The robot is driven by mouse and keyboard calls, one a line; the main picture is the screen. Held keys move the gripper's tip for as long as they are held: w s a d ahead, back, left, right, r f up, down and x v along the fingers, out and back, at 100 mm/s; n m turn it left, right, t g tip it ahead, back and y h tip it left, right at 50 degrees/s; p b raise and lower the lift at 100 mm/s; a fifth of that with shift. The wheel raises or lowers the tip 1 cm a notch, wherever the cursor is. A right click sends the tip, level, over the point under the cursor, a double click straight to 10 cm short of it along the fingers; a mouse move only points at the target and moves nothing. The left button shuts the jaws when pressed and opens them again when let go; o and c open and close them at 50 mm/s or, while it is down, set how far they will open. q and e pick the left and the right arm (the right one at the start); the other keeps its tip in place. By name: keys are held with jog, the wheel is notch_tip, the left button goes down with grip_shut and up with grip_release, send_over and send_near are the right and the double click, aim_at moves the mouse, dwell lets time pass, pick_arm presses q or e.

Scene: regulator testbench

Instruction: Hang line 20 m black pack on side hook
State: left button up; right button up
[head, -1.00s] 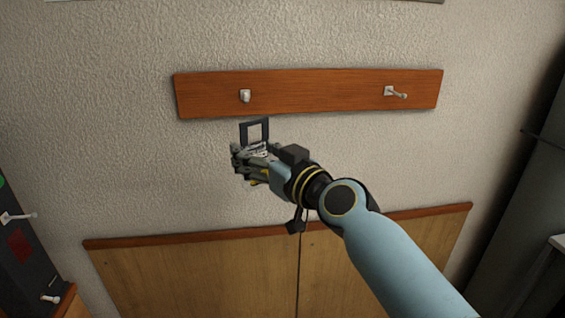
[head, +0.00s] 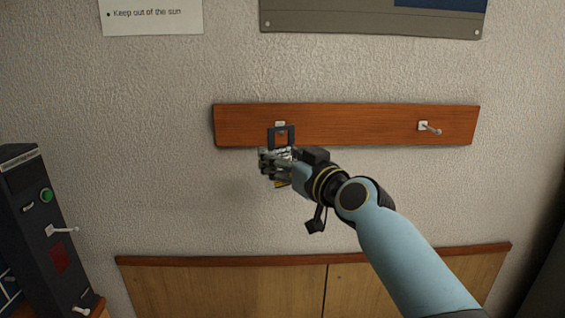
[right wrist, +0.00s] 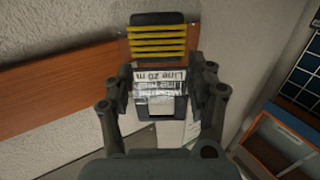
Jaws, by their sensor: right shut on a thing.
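My right gripper (head: 275,163) is shut on the line pack, just below the left hook of the wooden rail. In the head view the pack's dark square hanger loop (head: 281,129) stands above the fingers, overlapping the rail and the lower part of the left hook (head: 280,124). I cannot tell whether the hook passes through the loop. In the right wrist view, the pack's label (right wrist: 160,76) reads "Line 20 m" upside down between the fingers, with a black and yellow striped part (right wrist: 160,40) beyond it. The rail's right hook (head: 430,128) is bare. My left gripper is out of view.
The wooden rail (head: 350,125) is fixed to a rough wall, above wooden panels (head: 230,290). A dark box (head: 42,225) with a green button and white levers stands at the left. A sign (head: 150,14) and a grey board (head: 370,25) hang higher up.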

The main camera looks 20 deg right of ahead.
jog(key=shift+w+d, duration=0.25)
jog(key=shift+w, duration=0.55)
jog(key=shift+w+d+f+b, duration=0.1)
jog(key=shift+w+d+b, duration=0.1)
jog(key=shift+w+b, duration=0.35)
jog(key=shift+w+d+f+b, duration=0.1)
jog(key=shift+w+d+b, duration=0.1)
jog(key=shift+w, duration=0.55)
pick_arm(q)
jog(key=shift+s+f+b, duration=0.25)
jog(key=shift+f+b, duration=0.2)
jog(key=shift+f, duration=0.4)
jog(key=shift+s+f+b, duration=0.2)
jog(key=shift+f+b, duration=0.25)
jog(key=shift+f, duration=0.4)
pick_arm(e)
jog(key=shift+w+d+f, duration=0.15)
jog(key=shift+w+f, duration=0.15)
jog(key=shift+w, duration=0.25)
jog(key=o, duration=1.3)
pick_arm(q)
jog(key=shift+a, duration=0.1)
pick_arm(e)
jog(key=shift+s, duration=0.15)
